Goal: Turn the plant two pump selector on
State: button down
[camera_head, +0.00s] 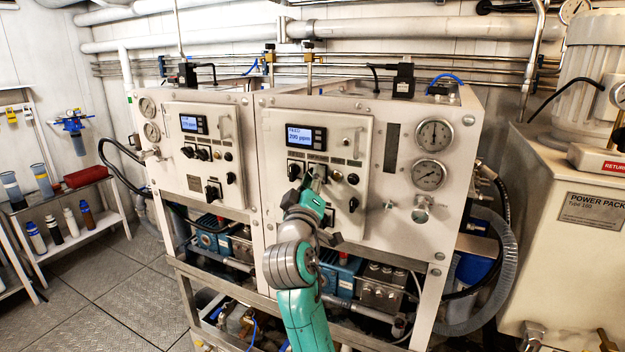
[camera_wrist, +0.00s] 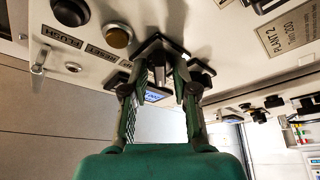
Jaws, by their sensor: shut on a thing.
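The right-hand control panel (camera_head: 352,215) carries a lit display (camera_head: 306,137) with several knobs and buttons below it. My gripper (camera_head: 314,178) reaches up to the row under this display. A plate reading PLANT 2 (camera_wrist: 290,32) is on the same panel, at the right of the wrist view.
Beside the held knob are a bronze button (camera_wrist: 118,36) and a black button (camera_wrist: 70,11), with RESET and FLUSH labels. In the head view, gauges (camera_head: 434,134) are to the right and the neighbouring panel (camera_head: 196,165) to the left. Floor (camera_head: 95,290) is clear at left.

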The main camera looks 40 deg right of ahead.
jog(key=shift+w+f+m+g+h, duration=0.1)
jog(key=shift+m+g+h, duration=0.65)
jog(key=shift+m, duration=1.25)
jog(key=shift+r+m+g+h, duration=0.1)
jog(key=shift+m+g+h, duration=0.6)
jog(key=shift+m, duration=1.3)
jog(key=shift+w+f+m+g+h, duration=0.1)
jog(key=shift+m+g+h, duration=0.35)
jog(key=shift+m+g, duration=1.05)
jog(key=shift+m+t, duration=0.35)
jog(key=shift+m, duration=0.45)
jog(key=c, duration=1.2)
grip_release()
jog(key=v, duration=1.2)
jog(key=shift+s+f, duration=0.1)
jog(key=shift+f, duration=0.05)
